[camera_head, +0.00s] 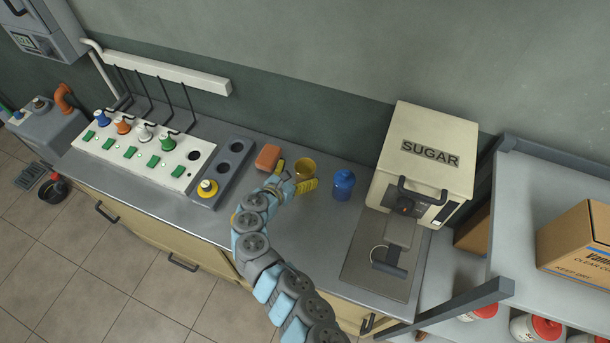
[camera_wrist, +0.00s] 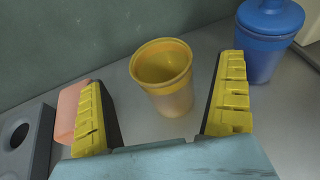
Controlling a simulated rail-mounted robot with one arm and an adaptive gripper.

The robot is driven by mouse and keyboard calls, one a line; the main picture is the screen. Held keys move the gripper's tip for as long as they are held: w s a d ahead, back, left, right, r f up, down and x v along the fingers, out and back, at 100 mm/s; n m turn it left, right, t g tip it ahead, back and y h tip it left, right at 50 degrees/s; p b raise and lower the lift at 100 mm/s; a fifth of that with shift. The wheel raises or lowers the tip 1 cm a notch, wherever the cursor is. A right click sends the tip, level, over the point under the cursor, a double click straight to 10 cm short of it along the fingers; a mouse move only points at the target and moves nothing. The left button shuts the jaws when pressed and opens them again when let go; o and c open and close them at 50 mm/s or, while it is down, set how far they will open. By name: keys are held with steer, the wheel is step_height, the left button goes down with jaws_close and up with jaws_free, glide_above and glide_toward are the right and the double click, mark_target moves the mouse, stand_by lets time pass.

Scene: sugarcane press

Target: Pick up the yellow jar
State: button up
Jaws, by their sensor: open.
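The yellow jar (camera_head: 304,168) stands upright and open-topped on the grey counter, near the wall. In the wrist view the yellow jar (camera_wrist: 165,80) is ahead of and between the two yellow-padded fingers of my gripper (camera_wrist: 168,108). The fingers are spread wide, with space on both sides of the jar, and hold nothing. In the head view my gripper (camera_head: 294,183) reaches over the counter just in front of the jar and hides part of its lower side.
A blue lidded jar (camera_head: 343,184) stands right of the yellow jar. An orange block (camera_head: 267,158) lies to its left, beside a grey holder with round holes (camera_head: 226,168). The SUGAR machine (camera_head: 425,160) is farther right. The wall (camera_head: 330,60) is close behind.

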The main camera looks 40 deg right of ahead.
mark_target(310, 164)
steer(key=shift+b+x, duration=0.5)
steer(key=shift+x, duration=1.5)
steer(key=shift+f, duration=0.15)
steer(key=c, duration=1.3)
